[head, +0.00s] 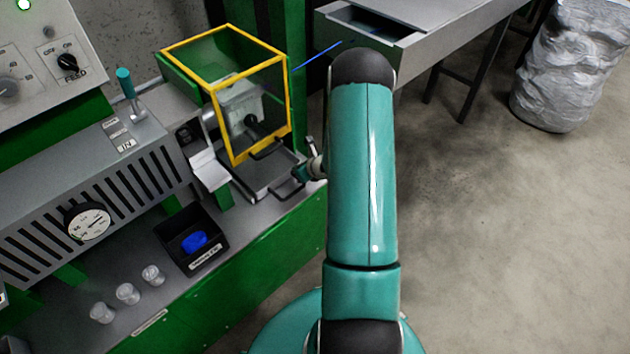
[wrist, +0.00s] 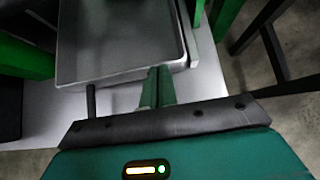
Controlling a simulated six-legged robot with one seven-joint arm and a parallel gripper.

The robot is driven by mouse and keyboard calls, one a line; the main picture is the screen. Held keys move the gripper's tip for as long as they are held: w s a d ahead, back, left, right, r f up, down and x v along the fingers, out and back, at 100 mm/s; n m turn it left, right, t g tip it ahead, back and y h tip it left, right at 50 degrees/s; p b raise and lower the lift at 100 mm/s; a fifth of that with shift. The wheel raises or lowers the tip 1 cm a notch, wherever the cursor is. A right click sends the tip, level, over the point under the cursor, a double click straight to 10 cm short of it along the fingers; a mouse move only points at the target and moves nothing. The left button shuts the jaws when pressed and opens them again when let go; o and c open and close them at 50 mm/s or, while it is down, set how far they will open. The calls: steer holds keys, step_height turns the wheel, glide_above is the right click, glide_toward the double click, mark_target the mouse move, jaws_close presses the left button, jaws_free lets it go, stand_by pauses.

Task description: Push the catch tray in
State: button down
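The catch tray (head: 262,184) is a shallow grey metal tray under the yellow-framed guard at the machine's right end. It sticks out toward the front edge of the bench. In the wrist view the tray's front wall (wrist: 115,78) is just beyond my fingers. A dark post (wrist: 91,101) stands out from its front left. My gripper (head: 302,173) is at the tray's front right corner, partly hidden by my arm. In the wrist view the green fingers (wrist: 157,88) are together, with nothing seen between them. I cannot tell whether they touch the tray.
The yellow-framed guard (head: 226,88) stands above the tray. A black bin (head: 190,256) with blue pieces and several clear cups (head: 127,293) are on the bench to the left. A blue cable (head: 318,55) runs to a grey trough (head: 410,40) behind.

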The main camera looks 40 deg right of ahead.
mark_target(289, 160)
steer(key=w, duration=0.4)
steer(key=shift+w+a, duration=0.1)
steer(key=shift+w, duration=0.4)
steer(key=shift+w+r, duration=0.1)
